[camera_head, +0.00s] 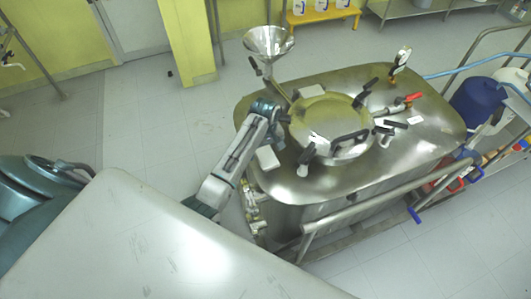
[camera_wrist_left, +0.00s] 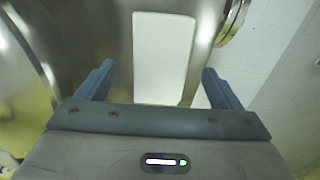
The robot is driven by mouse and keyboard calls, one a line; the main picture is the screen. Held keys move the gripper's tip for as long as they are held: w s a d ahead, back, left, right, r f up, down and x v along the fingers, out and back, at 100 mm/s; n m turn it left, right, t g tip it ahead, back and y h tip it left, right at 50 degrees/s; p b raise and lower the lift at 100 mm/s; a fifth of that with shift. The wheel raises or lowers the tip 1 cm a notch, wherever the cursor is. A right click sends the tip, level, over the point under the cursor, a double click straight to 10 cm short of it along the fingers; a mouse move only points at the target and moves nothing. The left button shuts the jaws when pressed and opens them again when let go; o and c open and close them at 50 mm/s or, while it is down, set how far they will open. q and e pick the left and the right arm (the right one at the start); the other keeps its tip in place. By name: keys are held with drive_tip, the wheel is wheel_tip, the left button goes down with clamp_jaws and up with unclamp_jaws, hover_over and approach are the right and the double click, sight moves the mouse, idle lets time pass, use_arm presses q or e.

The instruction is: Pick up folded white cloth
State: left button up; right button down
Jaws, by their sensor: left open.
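A folded white cloth (camera_wrist_left: 163,55) lies flat on shiny metal in the left wrist view, between and beyond my left gripper's fingertips (camera_wrist_left: 158,70). The fingers are apart and hold nothing. In the head view my left gripper (camera_head: 272,112) is over the left side of the steel vessel's top (camera_head: 330,180), beside the round lid (camera_head: 328,122). I cannot tell for sure which one the wrist view shows. My right gripper is not in view.
A steel funnel (camera_head: 268,42) stands at the vessel's back left. Black clamp handles (camera_head: 350,136) ring the lid. A red-handled valve (camera_head: 412,97) and a gauge (camera_head: 401,58) are at the right. A metal rail (camera_head: 370,203) runs along the front. The floor at left is open.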

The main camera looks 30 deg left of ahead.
sight(265, 154)
use_arm(q)
drive_tip(key=shift+f, duration=1.05)
drive_tip(key=c, duration=1)
drive_tip(key=shift+c, duration=0.3)
wheel_tip(265, 154, up, 9)
drive_tip(key=b, duration=0.3)
drive_tip(key=shift+r, duration=0.55)
